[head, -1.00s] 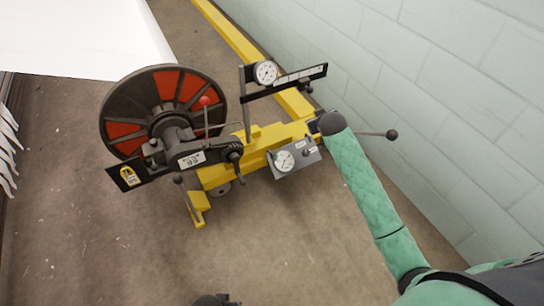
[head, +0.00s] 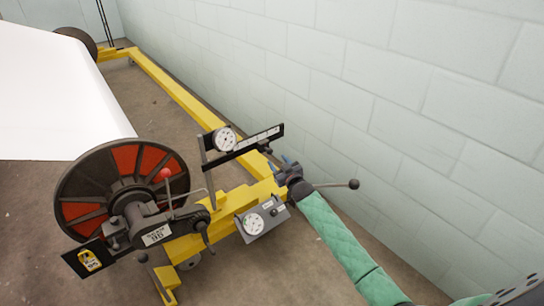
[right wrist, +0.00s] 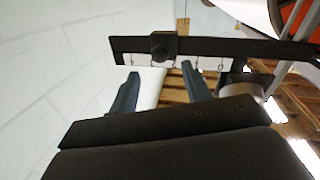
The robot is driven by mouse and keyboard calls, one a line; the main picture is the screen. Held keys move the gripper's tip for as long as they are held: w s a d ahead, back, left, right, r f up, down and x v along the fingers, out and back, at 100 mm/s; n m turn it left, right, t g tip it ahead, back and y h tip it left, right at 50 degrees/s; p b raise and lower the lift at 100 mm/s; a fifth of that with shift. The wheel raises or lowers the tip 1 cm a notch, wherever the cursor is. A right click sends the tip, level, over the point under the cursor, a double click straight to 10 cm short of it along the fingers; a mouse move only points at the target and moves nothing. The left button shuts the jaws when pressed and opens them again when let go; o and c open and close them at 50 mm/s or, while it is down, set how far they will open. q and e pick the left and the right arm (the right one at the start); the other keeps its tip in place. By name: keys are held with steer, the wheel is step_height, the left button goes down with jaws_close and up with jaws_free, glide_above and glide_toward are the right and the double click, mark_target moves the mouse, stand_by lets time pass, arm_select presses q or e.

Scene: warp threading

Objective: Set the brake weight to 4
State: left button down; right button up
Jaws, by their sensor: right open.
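The brake's dark scale bar (head: 262,140) with white marked labels stands above the yellow beam; its numbers are too small to read. A dark block (right wrist: 163,46), which looks like the brake weight, sits on the bar near its wall-side end in the right wrist view, where the bar (right wrist: 125,47) also shows. My right gripper (head: 287,161) is beside the bar's wall-side end. In the right wrist view its two blue-grey fingers (right wrist: 160,80) are apart with nothing between them, just short of the bar and block. My left gripper is not in view.
A round dial (head: 224,139) is at the bar's left end. A second dial plate (head: 254,224) is on the yellow beam (head: 186,245). A red-and-black reel (head: 88,186) and a red-knobbed lever (head: 166,173) stand left. A ball-ended rod (head: 335,184) and the block wall (head: 440,120) are close right.

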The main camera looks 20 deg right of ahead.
mark_target(271, 153)
steer(key=shift+w+a, duration=0.2)
steer(key=shift+w, duration=2.75)
jaws_close()
